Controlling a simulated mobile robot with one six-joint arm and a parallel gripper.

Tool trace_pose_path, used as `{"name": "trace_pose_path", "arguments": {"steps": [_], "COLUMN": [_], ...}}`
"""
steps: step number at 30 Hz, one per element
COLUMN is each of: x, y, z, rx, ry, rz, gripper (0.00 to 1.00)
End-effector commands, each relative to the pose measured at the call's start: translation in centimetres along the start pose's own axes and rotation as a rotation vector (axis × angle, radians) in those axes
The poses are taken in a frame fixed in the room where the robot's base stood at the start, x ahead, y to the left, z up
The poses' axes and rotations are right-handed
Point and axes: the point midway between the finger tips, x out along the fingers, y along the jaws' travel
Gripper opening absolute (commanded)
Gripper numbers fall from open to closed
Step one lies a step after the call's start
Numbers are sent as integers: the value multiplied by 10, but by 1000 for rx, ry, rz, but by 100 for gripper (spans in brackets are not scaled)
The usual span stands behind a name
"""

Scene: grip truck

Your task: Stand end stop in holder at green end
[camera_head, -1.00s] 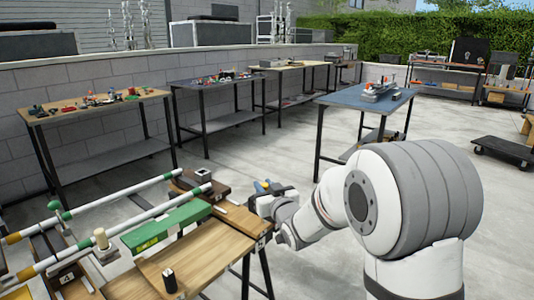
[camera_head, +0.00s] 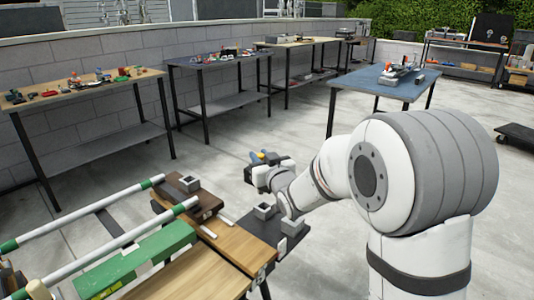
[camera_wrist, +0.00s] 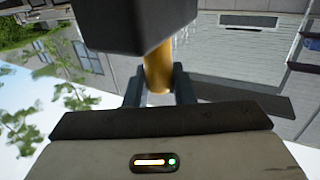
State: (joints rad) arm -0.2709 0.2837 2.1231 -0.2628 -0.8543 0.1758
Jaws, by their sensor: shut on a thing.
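In the wrist view my gripper (camera_wrist: 157,84) is shut on the yellow stem of the end stop (camera_wrist: 157,68). The end stop's dark block (camera_wrist: 125,24) stands out beyond the fingers and fills the top of the picture. In the head view my gripper (camera_head: 258,168) is in the air above and behind the table's right end, with a bit of yellow showing at it. A grey square holder with an open top (camera_head: 189,183) stands on a brown board near the green-banded rail ends. A similar grey socket (camera_head: 265,211) stands on a dark plate below my gripper.
Two white rails (camera_head: 95,218) with green bands run across the left. A green beam (camera_head: 135,262) lies in front of them, beside a wooden board (camera_head: 205,275). Several benches with small parts stand behind, including a blue-topped table (camera_head: 385,82). The floor between is clear.

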Motion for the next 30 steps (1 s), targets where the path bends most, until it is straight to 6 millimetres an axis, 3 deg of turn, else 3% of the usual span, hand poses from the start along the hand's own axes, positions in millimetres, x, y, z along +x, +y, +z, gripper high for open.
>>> {"name": "trace_pose_path", "arguments": {"steps": [9, 30], "x": [-2, -2], "y": [12, 16], "z": [13, 48], "rx": [0, 0], "ry": [0, -1], "rz": [20, 26], "gripper": [0, 0]}}
